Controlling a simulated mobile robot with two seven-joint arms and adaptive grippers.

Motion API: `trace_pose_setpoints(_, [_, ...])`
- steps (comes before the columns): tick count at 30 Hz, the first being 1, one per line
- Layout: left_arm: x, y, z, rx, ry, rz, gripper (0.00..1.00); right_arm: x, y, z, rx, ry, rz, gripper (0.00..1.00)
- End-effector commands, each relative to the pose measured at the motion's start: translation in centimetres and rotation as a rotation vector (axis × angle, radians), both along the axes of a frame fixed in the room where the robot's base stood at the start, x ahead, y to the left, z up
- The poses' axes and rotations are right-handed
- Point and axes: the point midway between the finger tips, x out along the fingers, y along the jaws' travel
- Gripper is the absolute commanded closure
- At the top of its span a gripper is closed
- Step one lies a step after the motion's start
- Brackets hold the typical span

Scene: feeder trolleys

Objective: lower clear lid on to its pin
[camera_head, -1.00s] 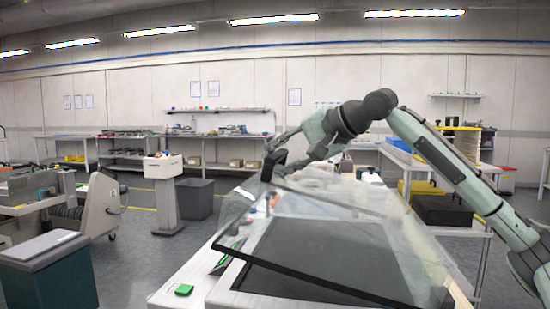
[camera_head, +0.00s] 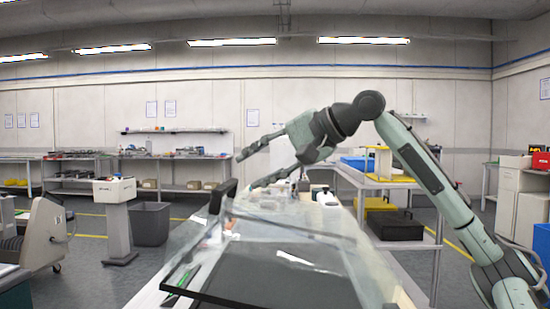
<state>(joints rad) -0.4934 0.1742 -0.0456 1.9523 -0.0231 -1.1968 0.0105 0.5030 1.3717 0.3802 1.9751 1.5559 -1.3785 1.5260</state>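The clear lid (camera_head: 200,242) is a see-through sheet with a dark edge, over a dark panel (camera_head: 285,270) on a bench at bottom centre. It appears tilted; I cannot tell whether it rests on anything. A black handle (camera_head: 224,196) stands at its left far corner. My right gripper (camera_head: 248,170) is open, its two fingers spread and pointing left, above and right of the handle. The fingers look empty and apart from the handle. I cannot make out the pin. My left gripper is out of view.
A grey pedestal (camera_head: 118,222) and a dark bin (camera_head: 150,222) stand on the floor at left. A trolley (camera_head: 42,235) is at far left. Right of the bench, a shelf table (camera_head: 385,180) holds yellow and black boxes. Small items lie on the bench behind the lid.

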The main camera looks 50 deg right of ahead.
Motion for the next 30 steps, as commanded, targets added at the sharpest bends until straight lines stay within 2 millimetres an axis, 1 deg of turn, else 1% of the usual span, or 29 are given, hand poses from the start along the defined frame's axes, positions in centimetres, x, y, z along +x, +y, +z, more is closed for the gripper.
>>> trace_pose_setpoints(1, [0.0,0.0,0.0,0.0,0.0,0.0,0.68,-0.8,-0.2,0.5,0.003,-0.003,0.001,0.6])
trace_pose_setpoints(3, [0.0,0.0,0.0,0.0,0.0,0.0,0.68,-1.9,-0.5,1.0,0.001,-0.001,-0.001,0.6])
trace_pose_setpoints(6, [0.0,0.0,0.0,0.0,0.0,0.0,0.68,-3.0,-0.9,1.6,0.0,0.0,-0.001,0.6])
trace_pose_setpoints(9, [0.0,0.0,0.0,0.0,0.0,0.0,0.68,-3.7,-1.0,1.9,0.0,0.002,-0.002,0.6])
trace_pose_setpoints(13, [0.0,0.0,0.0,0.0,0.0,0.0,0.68,-4.0,-1.1,2.1,-0.001,0.003,-0.002,0.6])
trace_pose_setpoints(30, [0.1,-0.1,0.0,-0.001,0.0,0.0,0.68,-4.0,-1.1,2.1,-0.001,0.002,-0.001,0.6])
